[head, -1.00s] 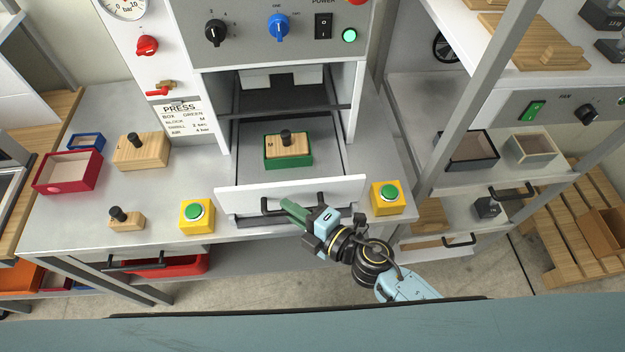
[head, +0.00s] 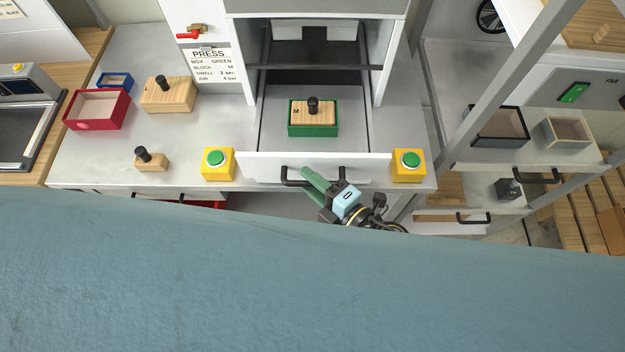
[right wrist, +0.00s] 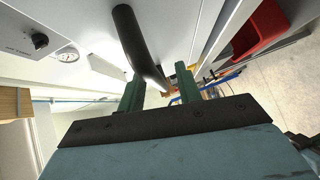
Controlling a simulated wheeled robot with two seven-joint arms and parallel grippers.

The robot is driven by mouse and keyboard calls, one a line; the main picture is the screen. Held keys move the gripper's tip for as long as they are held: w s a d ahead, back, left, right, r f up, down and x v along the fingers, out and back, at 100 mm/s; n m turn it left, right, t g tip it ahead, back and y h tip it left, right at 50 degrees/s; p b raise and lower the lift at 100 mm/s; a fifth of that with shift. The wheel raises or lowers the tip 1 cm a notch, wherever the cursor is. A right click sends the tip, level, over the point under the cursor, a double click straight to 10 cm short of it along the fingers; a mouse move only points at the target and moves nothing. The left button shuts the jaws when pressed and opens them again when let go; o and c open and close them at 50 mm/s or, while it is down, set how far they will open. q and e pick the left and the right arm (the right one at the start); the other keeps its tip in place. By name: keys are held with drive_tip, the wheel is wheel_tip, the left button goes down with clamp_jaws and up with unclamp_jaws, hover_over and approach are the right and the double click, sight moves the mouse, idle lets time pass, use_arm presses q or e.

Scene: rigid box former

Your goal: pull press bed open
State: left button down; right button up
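The press bed (head: 265,125) is a drawer with a white front (head: 262,166), drawn partly out of the press opening. A green box (head: 313,131) with a wooden block (head: 325,112) marked M and a black knob sits on it. A black bar handle (head: 290,178) is on the front. My right gripper (head: 308,178) is at the middle of this handle. My left gripper is not in view.
Yellow boxes with green buttons flank the bed front, one at left (head: 218,164) and one at right (head: 408,165). A red box (head: 97,124) and wooden blocks (head: 167,95) stand left on the bench. A grey frame post (head: 510,85) rises at right.

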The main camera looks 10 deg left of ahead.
drive_tip(key=shift+d, duration=0.1)
idle(0.3)
drive_tip(key=b+v, duration=0.1)
drive_tip(key=v, duration=1.2)
drive_tip(key=shift+s+b, duration=0.2)
drive_tip(key=shift+b, duration=0.2)
drive_tip(key=d+f+m+h+b, duration=0.2)
drive_tip(key=d+f+m+h, duration=0.4)
drive_tip(key=f, duration=0.9)
drive_tip(key=d+f+m+h+b, duration=0.25)
drive_tip(key=d+f+m, duration=0.55)
drive_tip(key=f, duration=0.6)
drive_tip(key=s+d+f+m+g+h+b, duration=0.1)
drive_tip(key=s+f+m+g, duration=0.3)
drive_tip(key=s+f, duration=0.5)
drive_tip(key=s+d+f+m+g+h+b, duration=0.2)
drive_tip(key=s+f+m, duration=0.4)
drive_tip(key=s+f, duration=0.3)
drive_tip(key=s+d+g+h, duration=0.1)
drive_tip(key=s+g, duration=0.1)
drive_tip(key=s, duration=0.1)
drive_tip(key=shift+s+d+m+g, duration=0.25)
drive_tip(key=shift+s+m+g, duration=0.05)
drive_tip(key=shift+s+g, duration=0.1)
